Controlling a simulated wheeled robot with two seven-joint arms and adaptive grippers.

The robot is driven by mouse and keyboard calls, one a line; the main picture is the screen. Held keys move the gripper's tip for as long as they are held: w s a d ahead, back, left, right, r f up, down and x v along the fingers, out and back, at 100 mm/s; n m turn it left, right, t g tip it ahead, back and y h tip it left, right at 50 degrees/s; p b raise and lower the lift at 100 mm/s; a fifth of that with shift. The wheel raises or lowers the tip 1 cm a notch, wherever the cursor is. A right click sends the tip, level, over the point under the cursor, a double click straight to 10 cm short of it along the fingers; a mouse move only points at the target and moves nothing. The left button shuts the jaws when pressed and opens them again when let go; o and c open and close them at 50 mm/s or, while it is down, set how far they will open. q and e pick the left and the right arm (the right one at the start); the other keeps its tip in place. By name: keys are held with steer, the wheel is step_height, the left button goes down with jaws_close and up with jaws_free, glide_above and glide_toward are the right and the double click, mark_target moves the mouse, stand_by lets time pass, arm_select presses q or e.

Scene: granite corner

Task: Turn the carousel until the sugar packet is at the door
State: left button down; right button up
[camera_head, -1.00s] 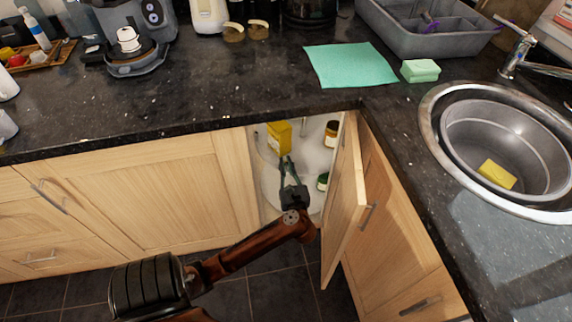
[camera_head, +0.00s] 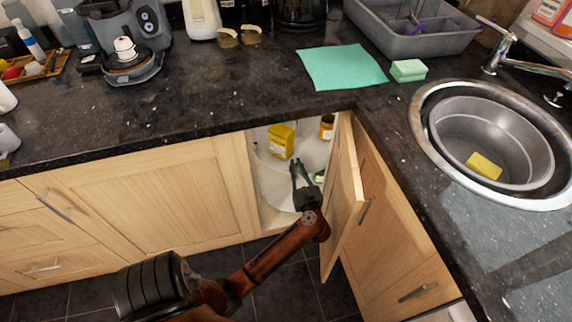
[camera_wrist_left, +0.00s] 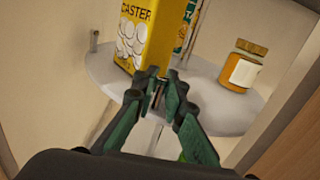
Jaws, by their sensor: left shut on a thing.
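The sugar packet (camera_head: 281,141) is a yellow box on the white round carousel (camera_head: 272,185) inside the corner cupboard. In the left wrist view the sugar packet (camera_wrist_left: 146,35) reads "CASTER" and stands just beyond my fingertips. My left gripper (camera_head: 298,168) reaches through the open door. In the left wrist view its fingertips (camera_wrist_left: 158,90) are shut on what looks like a slim upright peg at the carousel's rim, mostly hidden by the fingers. A similar peg (camera_wrist_left: 94,41) shows farther left on the rim. My right gripper is out of view.
An amber jar (camera_wrist_left: 240,66) stands on the carousel's right side. A green item (camera_wrist_left: 186,25) is partly behind the packet. Another jar (camera_head: 319,176) is near my gripper. The open wooden door (camera_head: 345,195) stands close to my arm's right. The countertop edge (camera_head: 170,140) lies above.

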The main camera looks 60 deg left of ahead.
arm_select(q)
steer(key=shift+d+f, duration=0.1)
steer(key=c, duration=2)
jaws_free()
steer(key=shift+s, duration=0.1)
steer(key=shift+r, duration=0.2)
step_height(320, 180, up, 10)
steer(key=shift+f, duration=0.15)
steer(key=shift+c, duration=0.4)
